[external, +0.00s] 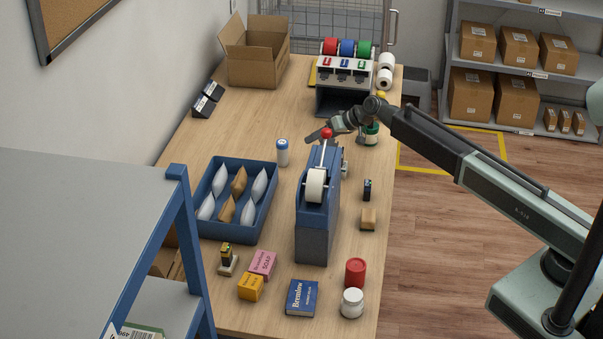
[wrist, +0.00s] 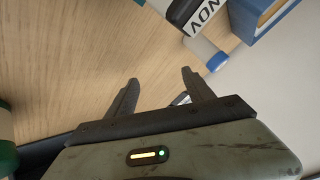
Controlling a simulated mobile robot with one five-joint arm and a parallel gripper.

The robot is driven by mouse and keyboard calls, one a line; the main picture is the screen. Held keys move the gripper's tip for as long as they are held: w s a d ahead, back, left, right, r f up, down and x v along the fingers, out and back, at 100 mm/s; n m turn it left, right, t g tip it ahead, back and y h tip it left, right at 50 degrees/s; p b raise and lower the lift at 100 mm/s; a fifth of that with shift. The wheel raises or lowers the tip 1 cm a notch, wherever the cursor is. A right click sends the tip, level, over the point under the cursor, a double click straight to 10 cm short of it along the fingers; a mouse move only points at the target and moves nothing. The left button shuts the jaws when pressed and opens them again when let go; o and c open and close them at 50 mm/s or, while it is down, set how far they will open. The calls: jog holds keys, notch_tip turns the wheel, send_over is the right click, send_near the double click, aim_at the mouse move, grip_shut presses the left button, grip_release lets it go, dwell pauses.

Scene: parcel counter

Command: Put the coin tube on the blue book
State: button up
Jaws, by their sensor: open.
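The coin tube (external: 282,155), white with a blue cap, stands upright on the counter right of the blue tray in the external view. A white cylinder with a blue band, apparently the tube, shows in the wrist view (wrist: 203,47), beyond my fingers. The blue book (external: 301,299) lies flat at the counter's near end, its top bare. My gripper (external: 318,136) is over the counter behind the tape dispenser, right of the tube and apart from it. In the wrist view its two fingers (wrist: 157,92) are spread with nothing between them.
The tall blue tape dispenser (external: 315,225) stands between my gripper and the book. A blue tray (external: 262,217) of pouches is left of it. A pink soap box (external: 263,263), yellow box (external: 250,288), red tin (external: 355,272) and white jar (external: 352,303) surround the book.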

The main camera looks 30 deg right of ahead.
aim_at(283, 149)
jog(key=a+n, duration=0.2)
jog(key=a, duration=0.1)
jog(key=a+r+n+p, duration=0.1)
jog(key=a+n, duration=0.1)
jog(key=a, duration=0.1)
jog(key=a+r+n+h+p, duration=0.1)
jog(key=a+n, duration=0.1)
jog(key=a, duration=0.2)
jog(key=shift+r, duration=0.1)
jog(key=b+x, duration=0.1)
jog(key=x, duration=0.1)
jog(key=b+x, duration=0.2)
jog(key=x, duration=0.1)
jog(key=shift+a+f, duration=0.25)
jog(key=shift+s+r, duration=0.1)
jog(key=shift+r, duration=0.1)
grip_shut()
jog(key=shift+r, duration=0.15)
notch_tip(283, 149, up, 10)
jog(key=p, duration=1)
